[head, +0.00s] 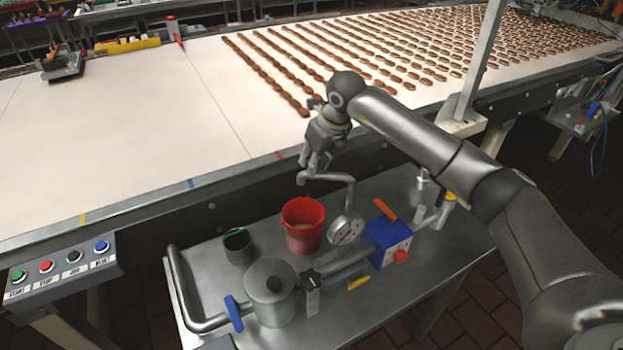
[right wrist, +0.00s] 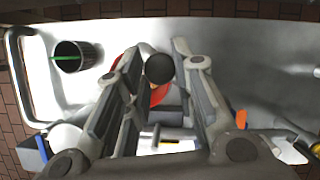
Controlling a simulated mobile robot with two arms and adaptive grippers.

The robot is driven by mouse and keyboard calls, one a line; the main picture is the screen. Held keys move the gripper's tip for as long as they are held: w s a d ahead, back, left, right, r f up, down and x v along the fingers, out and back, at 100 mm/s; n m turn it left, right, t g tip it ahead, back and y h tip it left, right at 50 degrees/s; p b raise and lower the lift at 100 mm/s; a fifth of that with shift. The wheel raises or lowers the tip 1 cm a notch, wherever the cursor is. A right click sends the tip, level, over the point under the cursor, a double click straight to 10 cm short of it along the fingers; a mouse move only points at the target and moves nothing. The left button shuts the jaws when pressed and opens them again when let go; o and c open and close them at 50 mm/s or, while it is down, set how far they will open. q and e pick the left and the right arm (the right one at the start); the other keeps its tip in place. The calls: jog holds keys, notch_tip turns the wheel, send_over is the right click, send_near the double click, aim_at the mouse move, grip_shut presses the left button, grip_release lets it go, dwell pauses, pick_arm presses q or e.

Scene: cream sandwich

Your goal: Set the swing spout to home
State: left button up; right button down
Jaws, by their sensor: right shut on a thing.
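The swing spout (head: 347,185) is a bent grey metal pipe. It rises near the round gauge (head: 346,229) and reaches left at its top, over the far side of the red bucket (head: 303,224). My right gripper (head: 311,168) is at the spout's left end, with its fingers pointing down around it. In the right wrist view the spout's dark round end (right wrist: 160,68) shows between the two fingers, and part of the bucket (right wrist: 158,95) shows behind it. The gripper is shut on the spout. My left gripper is in neither view.
The steel cart (head: 207,285) also bears a dark cup (head: 238,246), a lidded pot (head: 270,287) and a blue box (head: 388,242) with a red knob. The conveyor (head: 150,120) with rows of brown pieces runs behind. A button panel (head: 62,267) is at left.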

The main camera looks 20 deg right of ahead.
jog(key=shift+w+m+b, duration=0.3)
jog(key=shift+w+m, duration=0.2)
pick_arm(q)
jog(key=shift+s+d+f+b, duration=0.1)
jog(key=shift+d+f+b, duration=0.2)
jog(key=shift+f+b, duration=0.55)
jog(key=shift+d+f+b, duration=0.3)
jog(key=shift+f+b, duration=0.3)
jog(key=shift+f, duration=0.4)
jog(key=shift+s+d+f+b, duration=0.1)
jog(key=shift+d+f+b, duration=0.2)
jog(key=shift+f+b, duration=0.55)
pick_arm(e)
jog(key=w+d+m+h, duration=0.4)
jog(key=w+d+m, duration=0.1)
jog(key=m, duration=0.5)
jog(key=shift+d+r, duration=0.35)
jog(key=shift+d, duration=0.55)
jog(key=shift+w, duration=0.1)
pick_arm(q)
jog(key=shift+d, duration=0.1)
pick_arm(e)
jog(key=shift+d, duration=0.1)
jog(key=c, duration=1.5)
grip_release()
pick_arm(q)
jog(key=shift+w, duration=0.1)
pick_arm(e)
jog(key=o, duration=0.3)
jog(key=shift+f, duration=0.2)
